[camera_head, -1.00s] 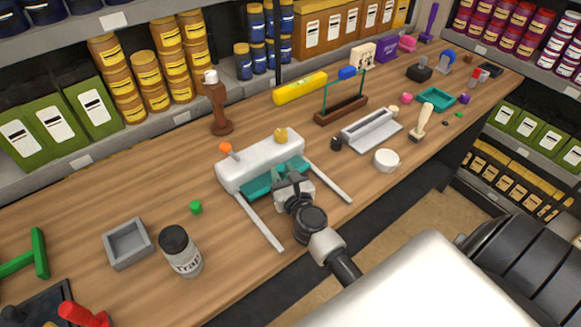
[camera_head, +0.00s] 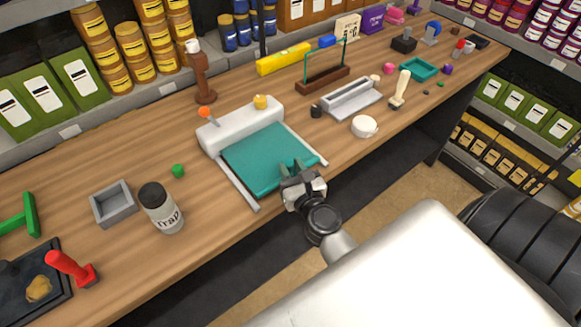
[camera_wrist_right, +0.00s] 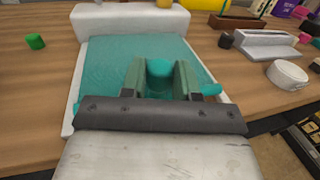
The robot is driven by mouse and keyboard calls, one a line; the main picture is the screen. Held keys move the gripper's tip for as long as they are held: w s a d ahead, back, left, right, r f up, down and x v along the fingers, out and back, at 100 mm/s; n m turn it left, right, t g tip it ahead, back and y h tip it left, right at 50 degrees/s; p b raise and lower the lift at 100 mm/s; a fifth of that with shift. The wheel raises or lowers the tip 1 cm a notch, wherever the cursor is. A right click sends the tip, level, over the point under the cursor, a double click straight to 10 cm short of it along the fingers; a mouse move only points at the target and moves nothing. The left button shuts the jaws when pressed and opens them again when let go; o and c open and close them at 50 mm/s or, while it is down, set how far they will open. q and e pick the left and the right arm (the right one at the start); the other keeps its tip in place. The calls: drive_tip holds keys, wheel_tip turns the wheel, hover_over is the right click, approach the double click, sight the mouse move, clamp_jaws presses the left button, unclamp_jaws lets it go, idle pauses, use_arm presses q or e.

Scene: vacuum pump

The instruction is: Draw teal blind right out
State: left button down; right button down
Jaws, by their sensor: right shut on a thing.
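The teal blind (camera_head: 262,160) is a flat sheet drawn from a white housing (camera_head: 240,124) and lies between two pale side rails (camera_head: 237,185). It covers most of the rails' length toward the table's front edge. In the right wrist view the fingers (camera_wrist_right: 160,82) close on a teal part, and the blind (camera_wrist_right: 110,65) stretches back to the housing. The exact grip is partly hidden by the fingers. My left gripper is not in view.
A white jar with a black lid (camera_head: 160,208), a grey tray (camera_head: 113,204) and a green piece (camera_head: 178,171) stand left of the unit. A white round dish (camera_head: 364,127) and a black piece (camera_head: 316,111) lie to its right.

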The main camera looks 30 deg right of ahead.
drive_tip(key=c, duration=1.1)
unclamp_jaws()
drive_tip(key=shift+s, duration=0.15)
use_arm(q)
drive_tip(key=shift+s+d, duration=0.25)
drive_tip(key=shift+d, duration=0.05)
use_arm(e)
drive_tip(key=shift+s, duration=0.15)
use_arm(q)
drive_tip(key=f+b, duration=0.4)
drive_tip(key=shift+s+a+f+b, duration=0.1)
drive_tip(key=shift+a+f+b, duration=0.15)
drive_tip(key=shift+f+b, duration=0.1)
use_arm(e)
drive_tip(key=s+a, duration=0.2)
drive_tip(key=s, duration=0.8)
drive_tip(key=shift+s, duration=0.35)
